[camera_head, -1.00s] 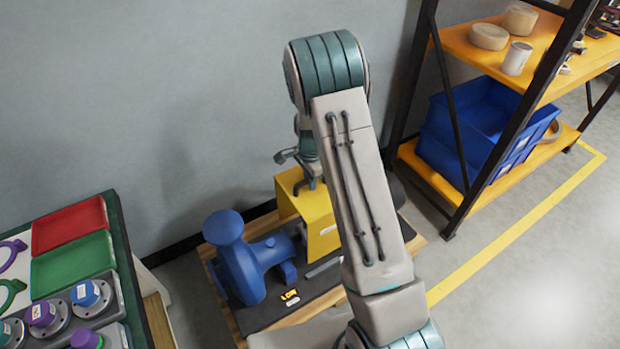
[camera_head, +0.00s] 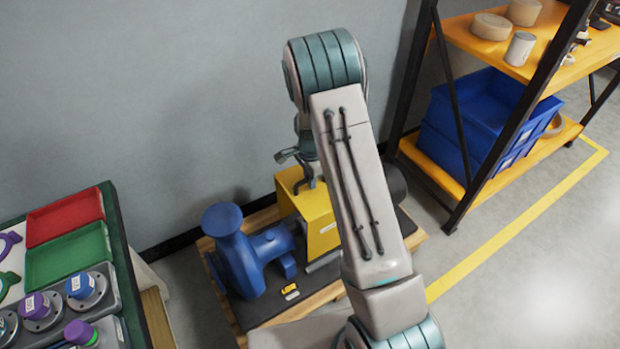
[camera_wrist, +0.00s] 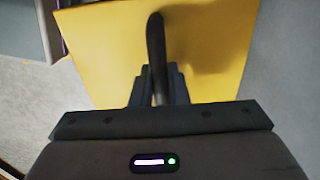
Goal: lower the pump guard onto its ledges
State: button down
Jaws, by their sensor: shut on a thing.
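The yellow pump guard (camera_head: 318,222) sits at the pump skid, just right of the blue pump (camera_head: 246,252); it fills much of the wrist view (camera_wrist: 215,60). My gripper (camera_head: 308,184) is above the guard, shut on the dark handle (camera_wrist: 155,45) on its top. The gripper also shows in the wrist view (camera_wrist: 158,88). My arm hides the guard's right side. The ledges are hidden, so I cannot tell whether the guard touches them.
The pump stands on a wooden-edged base (camera_head: 290,313) by the grey wall. At left is a bench with a red tray (camera_head: 64,216), a green tray (camera_head: 68,257) and several flanged parts. At right is a shelf (camera_head: 435,170) with blue bins (camera_head: 478,115).

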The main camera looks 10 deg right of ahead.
jog(key=shift+f, duration=0.1)
jog(key=shift+f+b, duration=1)
jog(key=shift+f, duration=0.55)
jog(key=shift+f+b, duration=1.55)
jog(key=shift+f, duration=0.95)
dwell(0.5)
jog(key=c, duration=1.3)
grip_release()
jog(key=shift+c, duration=0.2)
notch_tip(320, 180, up, 9)
jog(key=p, duration=0.6)
